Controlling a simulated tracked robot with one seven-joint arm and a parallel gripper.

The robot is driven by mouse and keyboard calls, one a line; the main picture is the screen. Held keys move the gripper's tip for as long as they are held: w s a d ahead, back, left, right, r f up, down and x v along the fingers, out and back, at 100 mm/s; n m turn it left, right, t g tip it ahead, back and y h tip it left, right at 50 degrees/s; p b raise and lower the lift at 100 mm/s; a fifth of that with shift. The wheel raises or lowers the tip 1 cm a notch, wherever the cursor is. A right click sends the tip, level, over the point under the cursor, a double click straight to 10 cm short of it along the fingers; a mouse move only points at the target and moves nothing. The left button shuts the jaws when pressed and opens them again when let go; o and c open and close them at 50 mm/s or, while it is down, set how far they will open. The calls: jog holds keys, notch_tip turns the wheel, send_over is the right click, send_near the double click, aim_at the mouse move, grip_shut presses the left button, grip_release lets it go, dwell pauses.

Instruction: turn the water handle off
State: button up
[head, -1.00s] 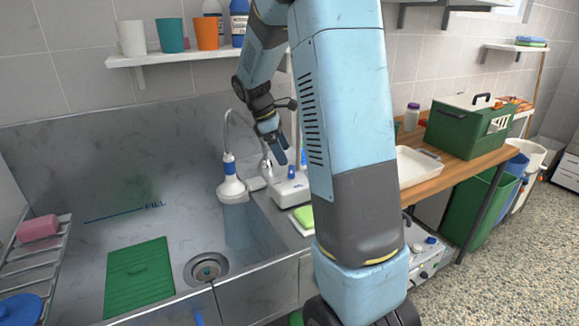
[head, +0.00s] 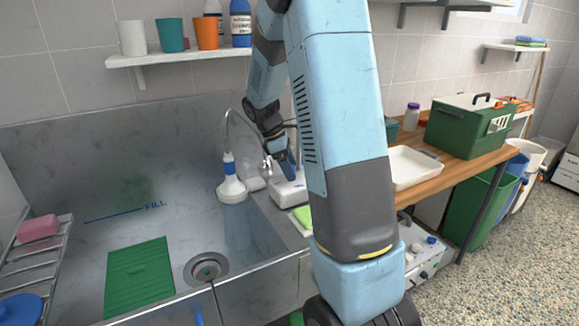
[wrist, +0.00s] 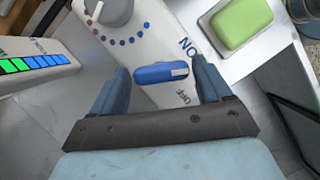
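The water handle (wrist: 165,72) is a small blue bar with a white mark at its right end, on a white panel (wrist: 140,45). The words ON and OFF are printed on the panel beside it, and the white mark lies between them in the wrist view. My gripper (wrist: 161,68) is open, and the handle appears between its two blue fingers with gaps on both sides. Whether the fingertips reach down to its height I cannot tell. In the head view my gripper (head: 284,166) is low over the white unit (head: 290,190), and it hides the handle.
A grey dial (wrist: 108,10) with a ring of dots is near the handle. A green sponge (wrist: 242,22) lies to the right. A white shower head (head: 231,188) and the steel sink are left of the unit. A white tray (head: 410,168) stands right, behind my arm.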

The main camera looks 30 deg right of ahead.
jog(key=c, duration=0.7)
jog(key=shift+m, duration=0.3)
jog(key=m, duration=0.2)
jog(key=m+g+y, duration=0.1)
jog(key=m, duration=0.2)
jog(key=shift+w+d+m+g+y, duration=0.15)
jog(key=shift+m+g+y, duration=0.15)
jog(key=m+y, duration=0.1)
jog(key=m, duration=0.1)
jog(key=m+y, duration=0.1)
jog(key=m, duration=0.2)
jog(key=shift+d+m+g, duration=0.1)
jog(key=shift+m+g, duration=0.2)
jog(key=o, duration=1.1)
jog(key=shift+c, duration=0.2)
